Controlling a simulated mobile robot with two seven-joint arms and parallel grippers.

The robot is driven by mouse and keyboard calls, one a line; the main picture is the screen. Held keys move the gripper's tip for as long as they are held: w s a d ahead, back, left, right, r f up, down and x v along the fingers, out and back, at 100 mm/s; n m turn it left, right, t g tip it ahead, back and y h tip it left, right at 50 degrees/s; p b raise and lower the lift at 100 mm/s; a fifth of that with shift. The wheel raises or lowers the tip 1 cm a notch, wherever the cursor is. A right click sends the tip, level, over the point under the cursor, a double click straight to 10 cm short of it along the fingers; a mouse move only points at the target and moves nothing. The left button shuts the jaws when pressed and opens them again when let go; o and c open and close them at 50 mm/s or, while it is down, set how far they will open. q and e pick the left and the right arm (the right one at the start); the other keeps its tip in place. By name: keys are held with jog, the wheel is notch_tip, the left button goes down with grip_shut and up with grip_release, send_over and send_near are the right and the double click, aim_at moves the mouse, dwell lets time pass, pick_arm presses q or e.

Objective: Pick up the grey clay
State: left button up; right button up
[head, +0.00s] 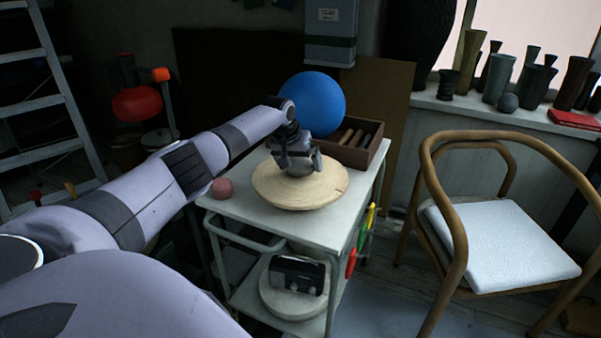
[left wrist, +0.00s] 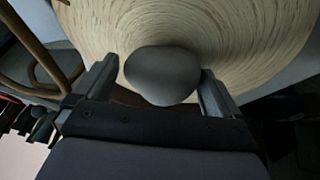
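The grey clay is a smooth rounded lump (left wrist: 163,75) on a round pale wooden board (head: 290,202) on top of the trolley. In the left wrist view it lies between the two fingers of my left gripper (left wrist: 160,82). A narrow gap shows beside the left finger, and the right finger is at or very near the clay's edge. In the head view my left gripper (head: 298,160) points down over the board and hides much of the clay (head: 301,172). My right gripper is not in view.
A blue ball (head: 312,103) and a dark box of tools (head: 357,142) stand behind the board. A pink lump (head: 222,188) sits at the trolley's left corner. A wooden chair (head: 500,235) stands to the right. Vases line the windowsill (head: 480,105).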

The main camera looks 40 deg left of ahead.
pick_arm(q)
jog(key=c, duration=1.5)
jog(key=shift+r, duration=0.15)
jog(key=shift+c, duration=0.2)
jog(key=shift+w+r, duration=0.1)
